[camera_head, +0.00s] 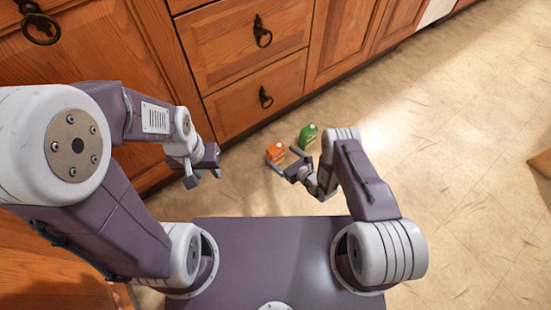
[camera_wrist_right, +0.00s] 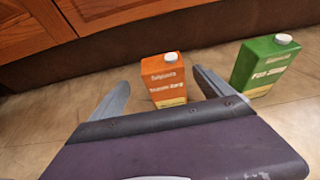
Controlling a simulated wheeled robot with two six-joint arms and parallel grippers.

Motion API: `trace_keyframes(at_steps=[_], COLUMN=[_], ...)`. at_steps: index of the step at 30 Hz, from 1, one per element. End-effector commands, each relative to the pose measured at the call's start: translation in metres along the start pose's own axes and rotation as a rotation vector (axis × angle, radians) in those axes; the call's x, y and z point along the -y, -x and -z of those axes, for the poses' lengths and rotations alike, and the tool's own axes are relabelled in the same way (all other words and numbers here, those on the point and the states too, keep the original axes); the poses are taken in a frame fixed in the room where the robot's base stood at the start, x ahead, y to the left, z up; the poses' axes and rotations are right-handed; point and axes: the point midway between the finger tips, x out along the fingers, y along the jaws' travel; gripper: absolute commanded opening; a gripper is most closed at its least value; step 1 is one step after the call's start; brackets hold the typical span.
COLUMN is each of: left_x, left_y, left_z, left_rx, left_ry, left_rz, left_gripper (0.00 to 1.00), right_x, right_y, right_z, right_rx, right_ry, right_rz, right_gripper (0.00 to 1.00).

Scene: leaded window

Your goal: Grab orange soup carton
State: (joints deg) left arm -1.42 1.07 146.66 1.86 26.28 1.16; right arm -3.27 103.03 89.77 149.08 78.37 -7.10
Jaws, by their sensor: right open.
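The orange soup carton (camera_head: 276,151) with a white cap stands upright on the floor near the cabinet base. My right gripper (camera_head: 282,162) is open right at it. In the right wrist view the carton (camera_wrist_right: 164,80) shows between the two spread fingers of the right gripper (camera_wrist_right: 160,92), and its lower part is partly hidden behind the gripper body. I cannot tell whether a finger touches it. My left gripper (camera_head: 205,176) hangs empty to the left of the carton, with its fingers apart.
A green carton (camera_head: 308,136) with a white cap stands close to the right of the orange one; it also shows in the right wrist view (camera_wrist_right: 265,66). Wooden cabinets with drawers (camera_head: 245,50) line the back.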

Motion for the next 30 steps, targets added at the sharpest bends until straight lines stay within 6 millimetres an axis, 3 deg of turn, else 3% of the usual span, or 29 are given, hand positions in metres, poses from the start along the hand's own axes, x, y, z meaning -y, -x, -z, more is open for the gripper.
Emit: trace_keyframes(at_steps=[1,5,12,22,30], left_x=[0.000,0.000,0.001,0.001,0.001], left_y=[-0.013,-0.015,-0.057,-0.058,-0.058], left_z=[-0.002,-0.002,-0.006,-0.006,-0.006], left_rx=[0.001,0.001,0.001,0.001,0.001], left_ry=[0.000,0.000,0.000,0.000,0.000], left_rz=[0.000,0.000,0.000,0.000,0.000], left_gripper=[0.36,0.36,0.36,0.36,0.36], right_x=[-0.001,0.001,0.005,0.005,0.005], right_y=[-0.010,-0.015,-0.055,-0.063,-0.063], right_z=[0.006,0.002,0.003,-0.003,-0.003], right_rx=[0.003,0.001,0.003,0.000,0.000], right_ry=[0.002,0.000,0.002,-0.001,-0.001], right_rz=[-0.002,0.000,-0.001,0.000,0.000], right_gripper=[0.91,0.91,0.91,0.91,0.18])
